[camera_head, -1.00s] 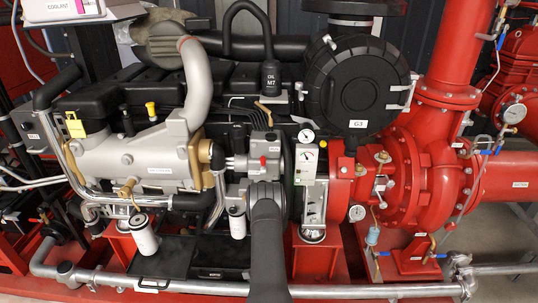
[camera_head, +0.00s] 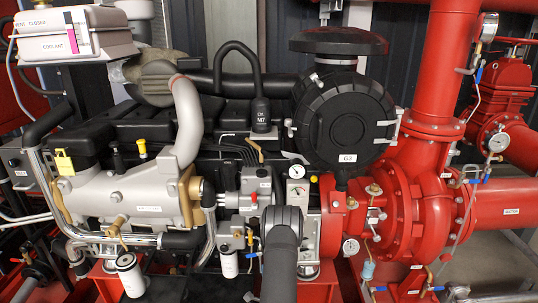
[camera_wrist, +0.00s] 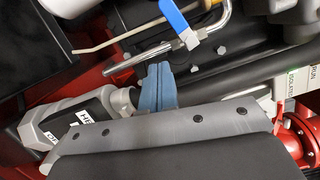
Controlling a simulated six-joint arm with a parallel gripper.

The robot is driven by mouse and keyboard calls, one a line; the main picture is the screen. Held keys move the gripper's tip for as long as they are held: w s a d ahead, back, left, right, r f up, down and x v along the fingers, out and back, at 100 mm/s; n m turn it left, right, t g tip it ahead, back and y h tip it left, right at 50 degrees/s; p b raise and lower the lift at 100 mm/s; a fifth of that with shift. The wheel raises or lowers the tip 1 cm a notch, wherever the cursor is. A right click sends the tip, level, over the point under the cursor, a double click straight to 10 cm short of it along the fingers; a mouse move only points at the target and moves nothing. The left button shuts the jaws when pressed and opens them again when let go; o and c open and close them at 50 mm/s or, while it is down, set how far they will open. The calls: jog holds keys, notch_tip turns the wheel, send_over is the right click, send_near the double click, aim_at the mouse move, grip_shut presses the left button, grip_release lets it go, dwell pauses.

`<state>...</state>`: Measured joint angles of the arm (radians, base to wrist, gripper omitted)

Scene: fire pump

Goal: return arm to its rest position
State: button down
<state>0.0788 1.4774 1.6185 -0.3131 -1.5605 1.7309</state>
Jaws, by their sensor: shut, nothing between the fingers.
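My gripper (camera_wrist: 159,72) shows in the wrist view as two blue fingers pressed together, with nothing between them. They extend past the grey wrist plate, in front of dark pipes and a metal rod. A valve with a blue handle (camera_wrist: 170,16) is above them in the picture. Whether the fingers touch anything there I cannot tell. In the head view my dark arm rises from the bottom edge in front of the engine (camera_head: 125,192). My gripper is hidden in that view.
The black round housing marked G3 (camera_head: 345,122) and red pump (camera_head: 408,200) stand right of my arm. White filter canisters (camera_head: 130,274) hang at lower left. A gauge (camera_head: 296,171) sits just above the arm. Wrist view: a grey fitting (camera_wrist: 70,112) lies left of the fingers.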

jog(key=shift+w+d+r+n+g, duration=0.1)
jog(key=shift+w+d+n+g, duration=0.05)
jog(key=shift+d+n, duration=0.3)
jog(key=shift+w+d+r+n+g, duration=0.1)
jog(key=shift+w+d+n+g, duration=0.05)
jog(key=shift+d+n, duration=0.3)
jog(key=v, duration=0.7)
jog(key=shift+s, duration=0.4)
jog(key=shift+f, duration=0.15)
